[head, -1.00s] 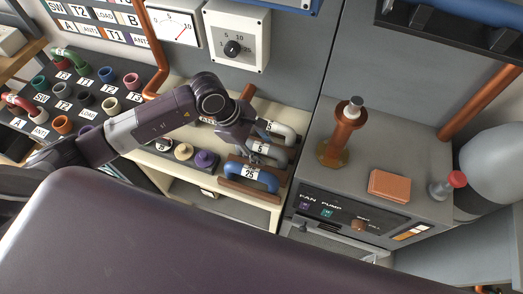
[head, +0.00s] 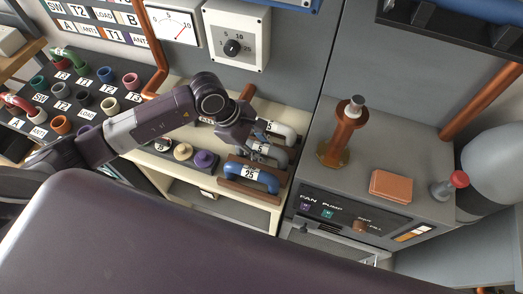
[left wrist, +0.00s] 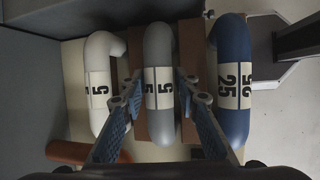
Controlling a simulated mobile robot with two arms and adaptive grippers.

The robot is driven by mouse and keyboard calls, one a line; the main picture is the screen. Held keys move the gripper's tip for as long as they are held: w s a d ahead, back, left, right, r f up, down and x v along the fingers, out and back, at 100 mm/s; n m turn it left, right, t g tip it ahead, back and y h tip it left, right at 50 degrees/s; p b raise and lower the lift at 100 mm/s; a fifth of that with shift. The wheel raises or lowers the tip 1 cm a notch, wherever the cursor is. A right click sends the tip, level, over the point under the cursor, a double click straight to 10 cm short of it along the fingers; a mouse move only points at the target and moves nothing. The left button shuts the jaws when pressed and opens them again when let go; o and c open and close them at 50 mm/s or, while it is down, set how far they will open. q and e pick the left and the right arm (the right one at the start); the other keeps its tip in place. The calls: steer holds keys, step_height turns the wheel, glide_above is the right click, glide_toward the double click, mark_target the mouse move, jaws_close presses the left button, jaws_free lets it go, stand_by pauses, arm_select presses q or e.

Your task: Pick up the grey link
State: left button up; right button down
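The grey link (left wrist: 160,52), a curved handle with a white label reading 5, sits between two other links on a brown mount. It also shows in the head view (head: 276,153), partly hidden by my left gripper. My left gripper (left wrist: 158,88) is over it, with one blue-padded finger on each side, close to the label. It looks open, and I cannot make out firm contact. In the head view the left gripper (head: 256,150) reaches down from the left. My right gripper is not in view.
A white link (left wrist: 98,60) labelled 5 lies on one side, and a blue link (left wrist: 232,50) labelled 25 on the other, both close to the fingers. Purple and cream knobs (head: 205,160) are nearby. A brown insulator (head: 343,135) and an orange block (head: 391,186) stand on the right cabinet.

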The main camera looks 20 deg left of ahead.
arm_select(q)
jaws_close()
